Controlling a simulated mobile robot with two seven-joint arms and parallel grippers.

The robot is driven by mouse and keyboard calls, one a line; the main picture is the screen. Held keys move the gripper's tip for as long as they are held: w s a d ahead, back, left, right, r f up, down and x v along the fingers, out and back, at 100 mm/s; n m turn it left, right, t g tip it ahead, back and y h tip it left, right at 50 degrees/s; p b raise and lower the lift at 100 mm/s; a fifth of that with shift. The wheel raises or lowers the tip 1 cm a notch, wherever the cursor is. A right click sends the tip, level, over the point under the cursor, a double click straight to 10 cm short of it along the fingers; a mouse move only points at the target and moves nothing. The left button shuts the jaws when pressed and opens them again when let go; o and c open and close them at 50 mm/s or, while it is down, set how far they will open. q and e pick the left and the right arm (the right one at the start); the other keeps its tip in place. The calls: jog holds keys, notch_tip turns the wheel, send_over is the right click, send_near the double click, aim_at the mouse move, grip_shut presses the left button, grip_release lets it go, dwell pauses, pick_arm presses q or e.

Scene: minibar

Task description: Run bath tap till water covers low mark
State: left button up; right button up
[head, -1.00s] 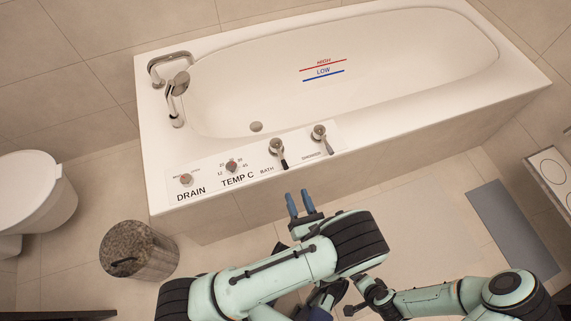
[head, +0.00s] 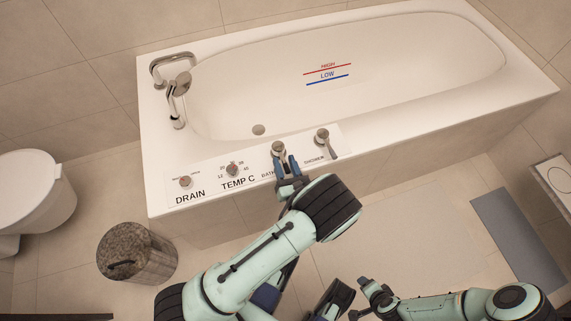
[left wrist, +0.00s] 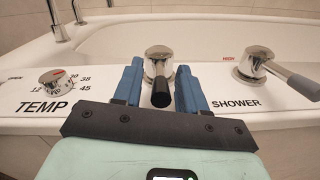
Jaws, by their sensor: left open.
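The white bathtub (head: 160,95) looks empty, with a blue LOW line (head: 328,79) and a red HIGH line on its inner wall. The metal bath tap handle (head: 278,149) stands on the front rim and also shows in the left wrist view (left wrist: 159,60). My left gripper (head: 288,166) is open, its blue fingers on either side of the handle's dark lever (left wrist: 161,93). I cannot tell whether they touch it. The spout (head: 177,105) shows no running water. My right gripper (head: 367,300) is low at the front, away from the tub; its jaws are unclear.
The shower handle (head: 324,140) is right of the bath handle. The TEMP dial (head: 232,170) and DRAIN knob (head: 185,182) are to its left. A stone bin (head: 137,254) and toilet (head: 32,192) stand left. A grey mat (head: 515,238) lies right.

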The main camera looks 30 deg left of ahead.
pick_arm(q)
jog(key=shift+c, duration=0.3)
grip_shut()
